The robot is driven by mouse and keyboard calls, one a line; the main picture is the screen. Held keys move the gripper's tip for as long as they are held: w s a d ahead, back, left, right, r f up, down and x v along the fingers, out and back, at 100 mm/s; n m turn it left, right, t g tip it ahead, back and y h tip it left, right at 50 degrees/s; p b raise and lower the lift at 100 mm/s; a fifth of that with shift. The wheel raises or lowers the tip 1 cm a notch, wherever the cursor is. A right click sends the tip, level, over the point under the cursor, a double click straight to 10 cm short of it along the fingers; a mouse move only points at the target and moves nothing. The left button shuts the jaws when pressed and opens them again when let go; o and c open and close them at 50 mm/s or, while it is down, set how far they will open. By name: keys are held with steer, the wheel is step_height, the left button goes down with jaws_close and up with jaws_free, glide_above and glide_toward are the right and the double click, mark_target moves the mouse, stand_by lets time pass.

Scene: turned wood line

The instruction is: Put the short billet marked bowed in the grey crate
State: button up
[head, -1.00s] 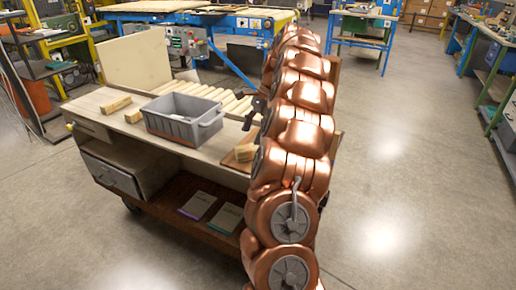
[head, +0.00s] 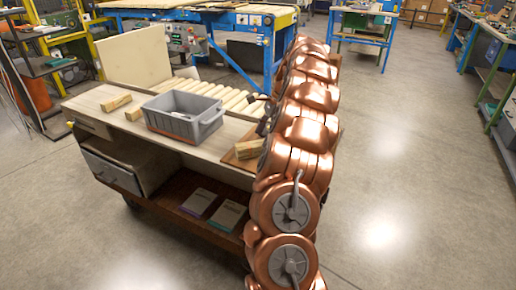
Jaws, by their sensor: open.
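The grey crate (head: 207,132) stands open on the bench, left of my arm. A short wooden billet (head: 116,103) lies left of the crate, and a second billet (head: 134,114) lies close to the crate's left side. A third billet (head: 249,149) lies on a brown board (head: 233,160) beside my arm. Any marks on the billets are too small to read, so I cannot tell which is marked bowed. My gripper (head: 260,99) shows only as small dark parts at the left edge of my arm, which hides most of it. It is open, over the bench's right part.
A row of pale wooden rollers (head: 190,86) lies behind the crate. An upright cream panel (head: 136,58) stands at the bench's back left. The lower shelf (head: 178,203) holds two booklets. Open floor (head: 410,180) lies to the right.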

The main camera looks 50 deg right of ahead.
mark_target(259, 143)
steer(key=shift+x, duration=2.3)
steer(key=shift+w+a+r, duration=0.1)
steer(key=shift+w+a, duration=0.05)
jaws_close()
steer(key=shift+r, duration=0.1)
steer(key=shift+r, duration=1.75)
steer(key=s+a+r+b, duration=0.1)
steer(key=s+a+b, duration=0.1)
steer(key=s+a, duration=0.7)
steer(key=shift+s+a+r, duration=0.2)
steer(key=shift+s, duration=1.75)
